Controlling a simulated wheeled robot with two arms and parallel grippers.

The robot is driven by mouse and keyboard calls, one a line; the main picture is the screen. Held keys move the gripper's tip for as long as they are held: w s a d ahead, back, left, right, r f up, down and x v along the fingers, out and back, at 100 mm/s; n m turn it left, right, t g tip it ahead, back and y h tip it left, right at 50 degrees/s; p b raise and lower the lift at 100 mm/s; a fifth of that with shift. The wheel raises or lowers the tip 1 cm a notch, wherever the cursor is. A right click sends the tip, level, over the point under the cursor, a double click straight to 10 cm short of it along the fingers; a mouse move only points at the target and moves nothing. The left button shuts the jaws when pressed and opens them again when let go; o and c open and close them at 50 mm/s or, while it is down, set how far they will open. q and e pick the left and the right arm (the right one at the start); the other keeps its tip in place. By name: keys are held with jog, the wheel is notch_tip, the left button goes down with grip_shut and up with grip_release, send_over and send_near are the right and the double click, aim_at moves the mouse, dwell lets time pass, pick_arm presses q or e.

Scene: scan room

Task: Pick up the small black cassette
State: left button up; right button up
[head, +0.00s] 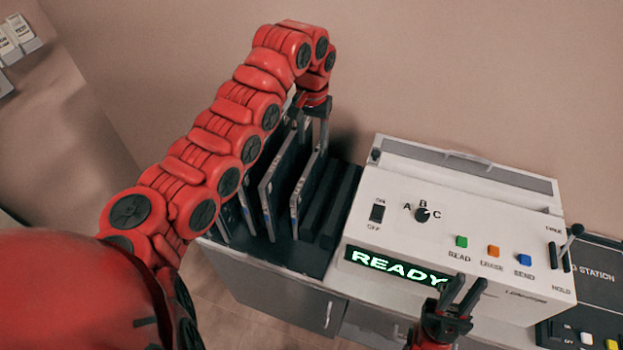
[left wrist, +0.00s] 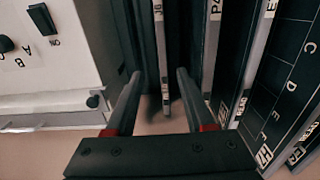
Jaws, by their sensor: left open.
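Several thin dark cassettes stand on edge in a black rack (head: 262,252). The rightmost one (head: 308,185) stands under my left gripper (head: 315,118); I cannot tell for sure that it is the small black cassette. In the left wrist view, the narrow edge of a cassette (left wrist: 160,55) lies between the two open fingers of my left gripper (left wrist: 157,98), with gaps on both sides. Larger labelled cassettes (left wrist: 213,45) stand to its right. My right gripper (head: 462,294) is open and empty, in front of the white reader.
The white reader (head: 470,220) with a green READY display (head: 395,268) stands right of the rack. Empty dark slots (head: 340,205) lie between. A black station panel (head: 595,270) is at far right. The wall is close behind.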

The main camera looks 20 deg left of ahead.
aim_at(312, 177)
pick_arm(q)
notch_tip(312, 177, down, 12)
jog(key=p, duration=0.4)
jog(key=shift+s+r, duration=0.15)
jog(key=shift+r, duration=0.1)
jog(key=shift+f+p, duration=0.45)
jog(key=shift+p, duration=0.25)
jog(key=f+p, duration=0.1)
jog(key=f, duration=0.2)
jog(key=shift+w+a+f, duration=0.1)
jog(key=shift+w+f, duration=0.1)
jog(key=shift+a+f, duration=0.1)
jog(key=shift+f, duration=0.5)
grip_shut()
